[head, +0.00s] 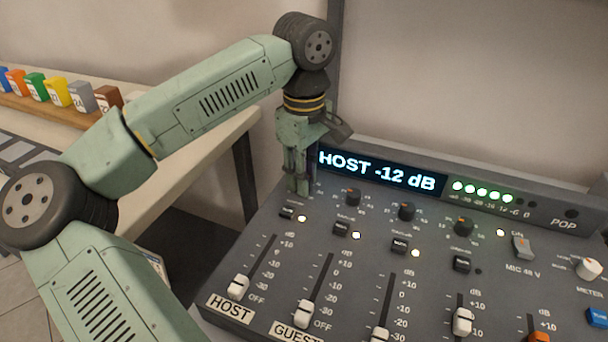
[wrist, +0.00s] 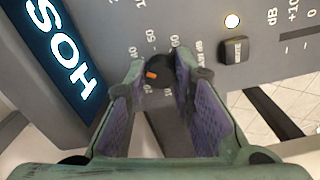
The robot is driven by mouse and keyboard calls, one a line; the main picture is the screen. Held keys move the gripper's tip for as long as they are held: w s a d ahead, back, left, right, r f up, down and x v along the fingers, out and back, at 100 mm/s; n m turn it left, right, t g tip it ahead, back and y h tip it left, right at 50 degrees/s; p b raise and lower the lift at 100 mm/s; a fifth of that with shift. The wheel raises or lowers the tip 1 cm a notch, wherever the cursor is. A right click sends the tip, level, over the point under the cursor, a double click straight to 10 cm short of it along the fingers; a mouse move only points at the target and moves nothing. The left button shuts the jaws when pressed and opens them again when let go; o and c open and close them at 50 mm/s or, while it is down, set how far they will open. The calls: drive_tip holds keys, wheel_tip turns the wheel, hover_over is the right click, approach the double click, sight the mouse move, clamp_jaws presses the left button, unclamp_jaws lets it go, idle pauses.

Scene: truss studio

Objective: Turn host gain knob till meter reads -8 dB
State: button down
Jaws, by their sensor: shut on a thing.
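My gripper (head: 300,187) points down at the far left of the mixer's knob row, over the HOST channel. In the wrist view its two purple-padded fingers (wrist: 159,82) are shut on the host gain knob (wrist: 158,72), a dark round knob with an orange pointer mark. Numbers such as 40, 50 and 60 ring the knob.
Other gain knobs (head: 406,211) stand to the right in the same row. White faders, among them the HOST fader (head: 238,287), lie in front. A black button (wrist: 233,50) sits beside the knob with a lit lamp. A side table (head: 205,152) with coloured blocks stands at left.

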drive_tip(key=shift+m, duration=1.4)
drive_tip(key=c, duration=1.4)
unclamp_jaws()
drive_tip(key=shift+o, duration=0.2)
wheel_tip(320, 180, up, 12)
